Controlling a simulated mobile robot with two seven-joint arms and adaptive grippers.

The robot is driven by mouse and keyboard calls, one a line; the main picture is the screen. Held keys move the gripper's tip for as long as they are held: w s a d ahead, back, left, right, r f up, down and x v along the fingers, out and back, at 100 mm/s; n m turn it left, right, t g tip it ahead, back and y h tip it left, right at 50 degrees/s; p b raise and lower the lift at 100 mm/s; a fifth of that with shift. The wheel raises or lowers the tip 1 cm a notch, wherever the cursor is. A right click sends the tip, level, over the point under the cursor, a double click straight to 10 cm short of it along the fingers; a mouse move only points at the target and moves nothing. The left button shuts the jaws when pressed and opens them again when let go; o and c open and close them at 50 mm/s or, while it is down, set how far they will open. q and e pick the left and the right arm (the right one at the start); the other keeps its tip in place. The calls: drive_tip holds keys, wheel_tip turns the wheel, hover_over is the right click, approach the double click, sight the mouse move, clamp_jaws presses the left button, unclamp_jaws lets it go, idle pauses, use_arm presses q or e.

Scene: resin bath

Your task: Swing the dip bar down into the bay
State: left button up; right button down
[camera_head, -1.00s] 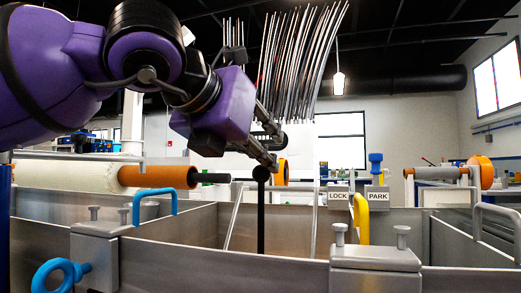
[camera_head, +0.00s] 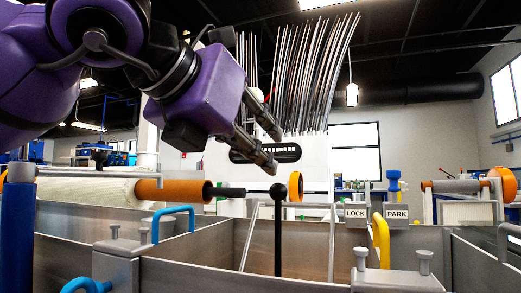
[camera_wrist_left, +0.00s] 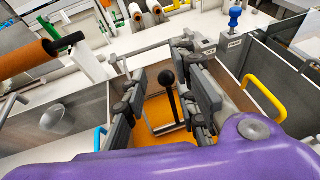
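A black lever with a ball knob (camera_head: 278,230) stands upright in the open bay, beside a thin silver frame (camera_head: 333,245). I cannot tell how these two are joined, and I take them as the dip bar. My left gripper (camera_head: 275,150) is open and empty, its fingertips just above the knob in the head view. In the left wrist view, the knob (camera_wrist_left: 166,77) shows between the spread fingers of the left gripper (camera_wrist_left: 160,78), with no clear contact. Orange liquid or floor (camera_wrist_left: 165,110) shows below. My right gripper is not in view.
LOCK (camera_head: 355,212) and PARK (camera_head: 396,213) plates stand behind the bay, near a blue knob (camera_head: 394,182). Metal tank walls (camera_head: 210,275), a yellow handle (camera_head: 381,240) and a blue handle (camera_head: 172,222) surround the bay. An orange-ended roller (camera_head: 175,190) lies at left.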

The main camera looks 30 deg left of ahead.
use_arm(q)
drive_tip(key=shift+s+r, duration=0.25)
drive_tip(key=shift+s, duration=0.3)
idle(0.4)
